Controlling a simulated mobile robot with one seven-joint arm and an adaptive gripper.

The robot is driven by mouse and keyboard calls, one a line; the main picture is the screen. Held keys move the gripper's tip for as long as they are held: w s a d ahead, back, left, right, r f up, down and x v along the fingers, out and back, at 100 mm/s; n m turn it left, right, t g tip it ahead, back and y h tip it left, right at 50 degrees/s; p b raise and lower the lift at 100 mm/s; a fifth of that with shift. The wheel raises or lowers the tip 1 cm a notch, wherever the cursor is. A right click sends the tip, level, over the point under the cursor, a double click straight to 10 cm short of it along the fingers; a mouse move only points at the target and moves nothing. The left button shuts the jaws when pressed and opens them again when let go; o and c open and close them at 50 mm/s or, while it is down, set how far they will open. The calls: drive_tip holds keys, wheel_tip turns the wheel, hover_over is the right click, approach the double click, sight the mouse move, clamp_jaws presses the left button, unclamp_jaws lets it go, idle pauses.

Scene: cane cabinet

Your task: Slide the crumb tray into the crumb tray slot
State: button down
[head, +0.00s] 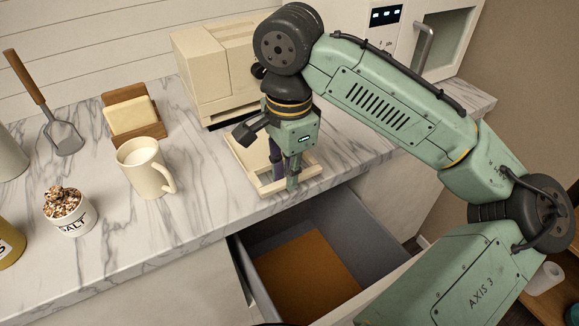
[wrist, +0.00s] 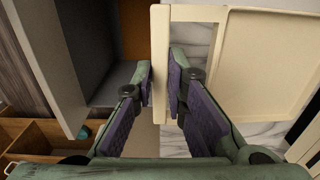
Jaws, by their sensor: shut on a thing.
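The crumb tray (head: 241,159) is a shallow cream tray at the counter's front edge, just in front of the cream toaster (head: 218,62). In the wrist view the crumb tray (wrist: 265,70) fills the upper right. My gripper (head: 284,172) points down at the tray's front end. In the wrist view my gripper (wrist: 160,82) is shut on the tray's front lip, one finger on each side. The tray's far end is near the toaster's base; my gripper and wrist hide part of it. I cannot make out the slot, nor whether the tray touches the counter.
An open drawer (head: 305,262) juts out below the counter edge. A microwave (head: 440,40) is at the back right.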

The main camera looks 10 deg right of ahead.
drive_tip(key=shift+w+a+p, duration=0.15)
drive_tip(key=shift+w+a, duration=0.25)
drive_tip(key=shift+w, duration=0.5)
drive_tip(key=shift+w+a+p, duration=0.15)
drive_tip(key=shift+w+a, duration=0.2)
drive_tip(key=shift+w, duration=0.55)
drive_tip(key=shift+w+a+p, duration=0.15)
drive_tip(key=shift+w+a, duration=0.25)
drive_tip(key=shift+w, duration=0.5)
